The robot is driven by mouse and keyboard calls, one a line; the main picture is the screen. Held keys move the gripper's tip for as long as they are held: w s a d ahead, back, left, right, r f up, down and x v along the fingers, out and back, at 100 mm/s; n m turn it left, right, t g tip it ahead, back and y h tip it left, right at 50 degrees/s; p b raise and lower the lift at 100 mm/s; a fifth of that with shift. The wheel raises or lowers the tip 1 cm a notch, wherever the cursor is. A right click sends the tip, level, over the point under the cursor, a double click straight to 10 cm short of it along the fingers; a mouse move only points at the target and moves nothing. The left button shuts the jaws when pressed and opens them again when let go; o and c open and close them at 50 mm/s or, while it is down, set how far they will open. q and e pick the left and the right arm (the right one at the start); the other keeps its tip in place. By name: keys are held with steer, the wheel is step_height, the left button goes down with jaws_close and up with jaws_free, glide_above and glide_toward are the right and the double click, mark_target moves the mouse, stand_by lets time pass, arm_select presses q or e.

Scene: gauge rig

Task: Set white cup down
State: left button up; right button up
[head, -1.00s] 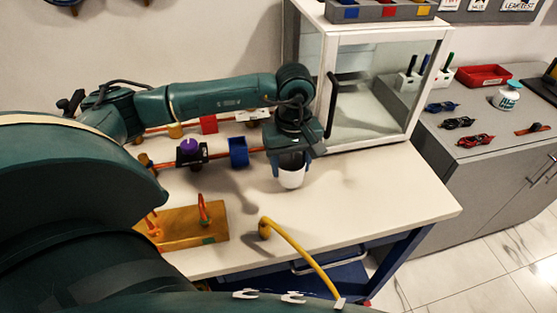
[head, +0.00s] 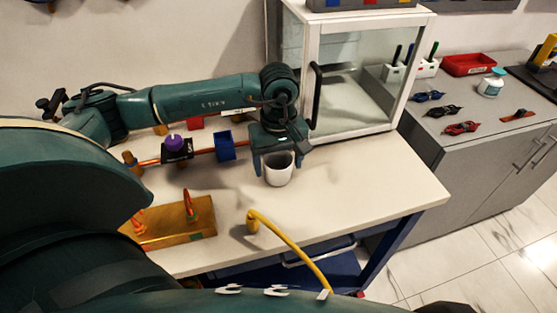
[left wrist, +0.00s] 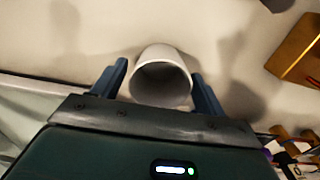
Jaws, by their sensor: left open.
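The white cup (head: 279,174) is upright on the white table (head: 375,190), in front of the glass-walled cabinet. Its open mouth faces up. My left gripper (head: 278,167) is above it, pointing down, with one finger on each side of the cup. The fingers are open. In the left wrist view the cup (left wrist: 162,80) sits between the two fingers, with a narrow gap at its left side; the gap at its right side is slimmer. My right gripper is not in view.
The cabinet (head: 360,85) stands close behind the gripper. A copper pipe with a blue block (head: 224,146) and a purple knob (head: 174,142) lies left. A wooden block (head: 170,228) and a yellow hose (head: 290,245) are nearer. The table right of the cup is clear.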

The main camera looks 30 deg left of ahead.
arm_select(q)
steer(key=shift+r, duration=0.6)
step_height(320, 180, up, 11)
steer(key=shift+r, duration=0.1)
